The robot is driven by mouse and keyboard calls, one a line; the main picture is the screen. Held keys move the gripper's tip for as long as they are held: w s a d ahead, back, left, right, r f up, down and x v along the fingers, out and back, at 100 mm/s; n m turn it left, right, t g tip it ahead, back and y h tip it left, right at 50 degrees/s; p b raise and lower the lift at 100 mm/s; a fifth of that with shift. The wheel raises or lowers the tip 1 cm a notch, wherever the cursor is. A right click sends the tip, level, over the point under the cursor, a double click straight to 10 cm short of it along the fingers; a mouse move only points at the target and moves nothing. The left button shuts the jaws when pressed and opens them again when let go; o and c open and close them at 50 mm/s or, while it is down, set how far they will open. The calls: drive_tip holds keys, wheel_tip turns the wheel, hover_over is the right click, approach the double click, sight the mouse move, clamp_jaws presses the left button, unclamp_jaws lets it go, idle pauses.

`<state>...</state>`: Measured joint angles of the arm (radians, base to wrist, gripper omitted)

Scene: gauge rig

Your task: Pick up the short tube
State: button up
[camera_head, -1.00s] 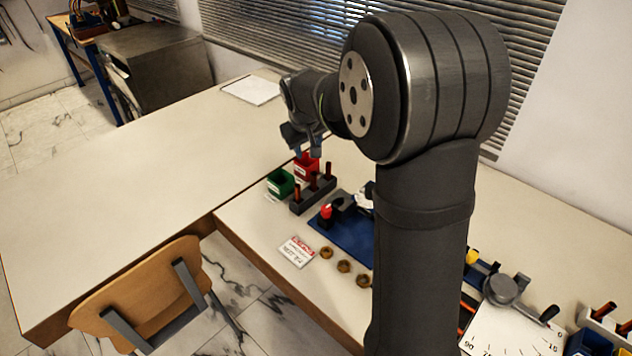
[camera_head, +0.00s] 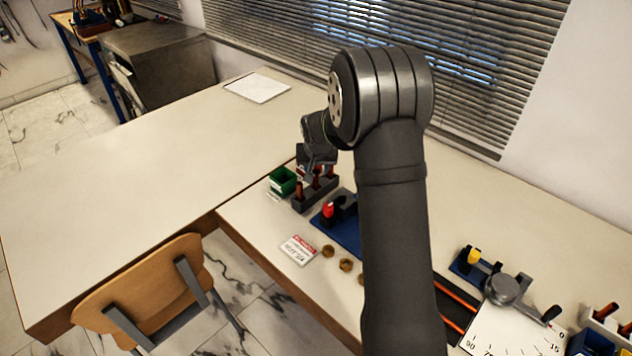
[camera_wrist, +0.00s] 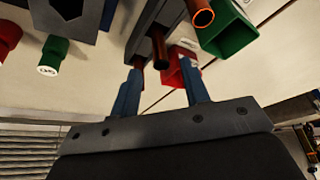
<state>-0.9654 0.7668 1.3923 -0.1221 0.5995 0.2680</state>
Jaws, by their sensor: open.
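A dark grey rack (camera_head: 314,197) holds upright copper-coloured tubes on the bench. One tube (camera_head: 299,190) stands at its near end and another tube (camera_head: 316,183) is near its middle. I cannot tell surely which is the short one. My gripper (camera_head: 318,168) is over the far end of the rack, hiding that end. In the wrist view, my gripper (camera_wrist: 161,66) is open, with blue fingers. A dark red-brown tube (camera_wrist: 160,50) shows between the fingertips, and another tube (camera_wrist: 202,13) is farther up. A third tube is partly behind the left finger. Nothing is held.
A green bin (camera_head: 283,181) stands left of the rack. A red bin (camera_wrist: 176,70) sits close by the right finger, mostly hidden in the head view. A blue board (camera_head: 346,234) with a red-topped piece lies nearer. The left table is mostly clear.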

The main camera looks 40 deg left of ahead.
sight(316, 172)
drive_tip(key=shift+x, duration=3)
drive_tip(key=shift+a, duration=0.1)
clamp_jaws()
